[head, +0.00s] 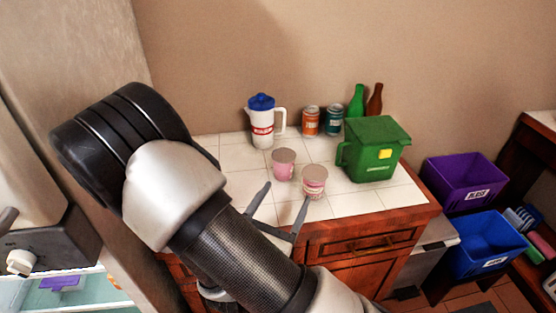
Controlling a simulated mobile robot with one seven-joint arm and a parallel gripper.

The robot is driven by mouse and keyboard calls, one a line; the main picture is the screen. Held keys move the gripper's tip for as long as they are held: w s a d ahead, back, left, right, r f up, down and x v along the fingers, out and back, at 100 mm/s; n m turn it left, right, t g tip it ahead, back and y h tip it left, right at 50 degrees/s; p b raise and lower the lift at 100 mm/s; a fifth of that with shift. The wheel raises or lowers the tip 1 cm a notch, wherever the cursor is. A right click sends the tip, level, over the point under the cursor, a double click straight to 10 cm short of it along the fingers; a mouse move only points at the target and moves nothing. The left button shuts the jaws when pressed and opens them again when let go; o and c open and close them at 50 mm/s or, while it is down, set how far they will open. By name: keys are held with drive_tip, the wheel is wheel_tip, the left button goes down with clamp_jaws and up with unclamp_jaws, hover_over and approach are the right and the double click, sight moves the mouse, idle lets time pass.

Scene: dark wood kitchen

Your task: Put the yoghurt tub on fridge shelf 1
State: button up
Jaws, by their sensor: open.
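Two pink tubs with greyish lids stand upright on the white tiled counter (355,203). One pink tub (284,170) is farther back and left, and the other pink tub (314,186) is nearer the front edge, with a printed label. I cannot tell for sure which one is the yoghurt tub. My gripper (287,191) is open and empty, its two fingers pointing toward the tubs from the front. The right fingertip appears close to the nearer tub; contact cannot be told. Part of the fridge interior (85,297) shows at the lower left; shelf numbers are not readable.
A white jug with a blue lid (262,122), an orange can (310,121), a teal can (334,119), a green bottle (356,101) and a brown bottle (375,101) stand behind. A green caddy (374,150) is right. Purple (465,184) and blue (487,244) bins stand beyond the counter.

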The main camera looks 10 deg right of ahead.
drive_tip(key=a+f+n+y, duration=0.1)
drive_tip(key=a+f+n+t+y, duration=0.1)
drive_tip(key=a, duration=0.1)
drive_tip(key=shift+a+f+n+t+y, duration=0.2)
drive_tip(key=shift+f+n+t+y, duration=0.1)
drive_tip(key=shift+f+n+y, duration=0.1)
drive_tip(key=shift+w, duration=0.3)
approach(281, 167)
drive_tip(key=x, duration=0.5)
drive_tip(key=shift+w+d, duration=0.1)
drive_tip(key=shift+d, duration=0.2)
drive_tip(key=shift+x, duration=2.95)
drive_tip(key=shift+w+a, duration=0.1)
drive_tip(key=shift+a, duration=0.05)
drive_tip(key=shift+c, duration=0.3)
drive_tip(key=shift+r, duration=0.1)
drive_tip(key=c, duration=1.3)
